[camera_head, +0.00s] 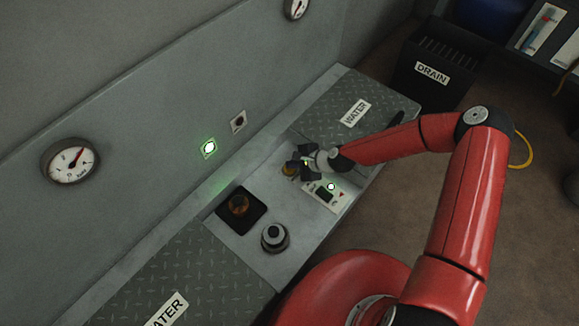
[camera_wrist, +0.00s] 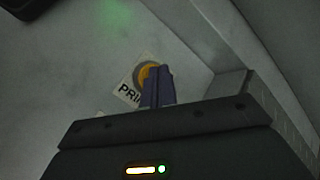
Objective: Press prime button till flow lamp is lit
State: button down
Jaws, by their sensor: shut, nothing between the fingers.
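The prime button (camera_wrist: 147,72) is a round yellow-orange button beside a white label (camera_wrist: 128,94) reading "PRI", the rest of which is hidden. In the head view, the button (camera_head: 289,169) is partly covered by my gripper (camera_head: 303,168). My gripper is shut and empty. In the wrist view, its fingertips (camera_wrist: 160,70) overlap the right side of the button; I cannot tell whether they touch it. Two lamps sit on the grey wall: one glows green (camera_head: 209,148) and one is dark (camera_head: 239,121). Their labels are unreadable, so I cannot tell which is the flow lamp.
A black knob (camera_head: 274,236) and an amber dome on a black square (camera_head: 239,205) stand left of my gripper. A small switch panel (camera_head: 325,194) with a lit lamp lies just below it. A gauge (camera_head: 71,161) is on the wall. A DRAIN bin (camera_head: 433,73) stands behind.

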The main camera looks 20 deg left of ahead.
jog(key=shift+r, duration=0.45)
jog(key=shift+r, duration=0.1)
jog(key=shift+r+p, duration=1.8)
jog(key=shift+r, duration=0.6)
